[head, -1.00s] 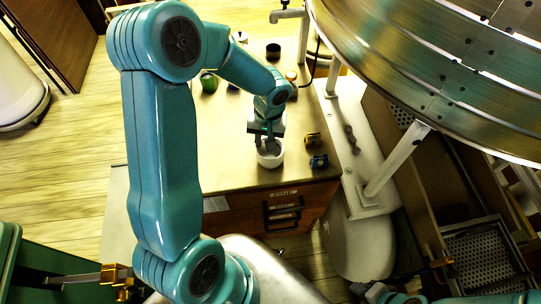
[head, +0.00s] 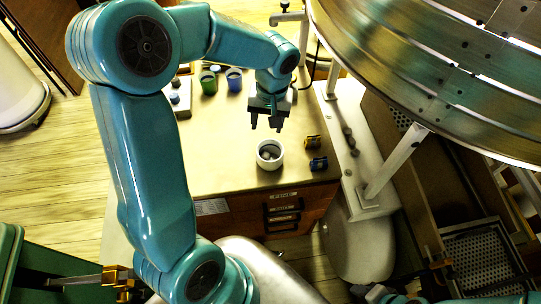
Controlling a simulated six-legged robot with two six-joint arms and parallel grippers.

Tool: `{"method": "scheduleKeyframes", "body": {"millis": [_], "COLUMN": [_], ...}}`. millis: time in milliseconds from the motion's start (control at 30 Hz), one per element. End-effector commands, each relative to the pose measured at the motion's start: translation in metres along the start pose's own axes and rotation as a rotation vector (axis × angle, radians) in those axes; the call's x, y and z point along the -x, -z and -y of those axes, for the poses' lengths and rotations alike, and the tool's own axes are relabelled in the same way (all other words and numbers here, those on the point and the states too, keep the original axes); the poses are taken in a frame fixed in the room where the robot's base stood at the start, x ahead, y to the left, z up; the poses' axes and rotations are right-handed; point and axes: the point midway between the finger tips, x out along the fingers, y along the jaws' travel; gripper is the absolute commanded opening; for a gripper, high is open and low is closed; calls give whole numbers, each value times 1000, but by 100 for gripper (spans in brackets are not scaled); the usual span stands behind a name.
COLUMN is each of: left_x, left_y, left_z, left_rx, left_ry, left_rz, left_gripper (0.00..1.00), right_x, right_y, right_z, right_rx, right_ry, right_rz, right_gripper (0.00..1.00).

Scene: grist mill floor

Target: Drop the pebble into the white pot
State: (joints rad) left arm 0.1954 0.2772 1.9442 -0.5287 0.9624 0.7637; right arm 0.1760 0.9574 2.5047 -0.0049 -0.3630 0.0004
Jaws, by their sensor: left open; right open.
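The white pot (head: 261,162) stands upright near the front edge of the wooden tabletop. A small grey lump, which looks like the pebble (head: 267,155), lies inside it. My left gripper (head: 267,126) is above and just behind the pot, fingers pointing down. It is open, with nothing between the fingers, and apart from the pot. My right gripper (head: 408,299) is at the bottom edge of the picture, far from the pot and mostly cut off.
A green cup (head: 208,84) and a blue cup (head: 234,80) stand further back on the table. A brass-coloured spool (head: 312,142) and a blue one (head: 318,163) lie right of the pot. A large metal drum (head: 440,75) overhangs the right side.

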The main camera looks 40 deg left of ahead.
Motion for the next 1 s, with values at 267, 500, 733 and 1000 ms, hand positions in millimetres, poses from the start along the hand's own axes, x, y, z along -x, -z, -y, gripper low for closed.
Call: {"method": "scheduleKeyframes", "body": {"millis": [267,500,733,1000], "left_x": [58,72,72,65], "left_y": [0,0,0,-1], "left_z": [0,0,0,-5], "left_rx": [0,-1,-1,-16], "left_ry": [-2,0,0,-8], "left_rz": [-2,2,2,7], "left_gripper": [54,54,54,54], "right_x": [3,3,3,3], "right_y": [0,0,0,0], "right_z": [1,1,1,1], "right_rx": [0,0,0,0], "right_ry": [0,0,0,0], "right_rz": [0,0,0,0], "right_gripper": [44,44,44,44]}}
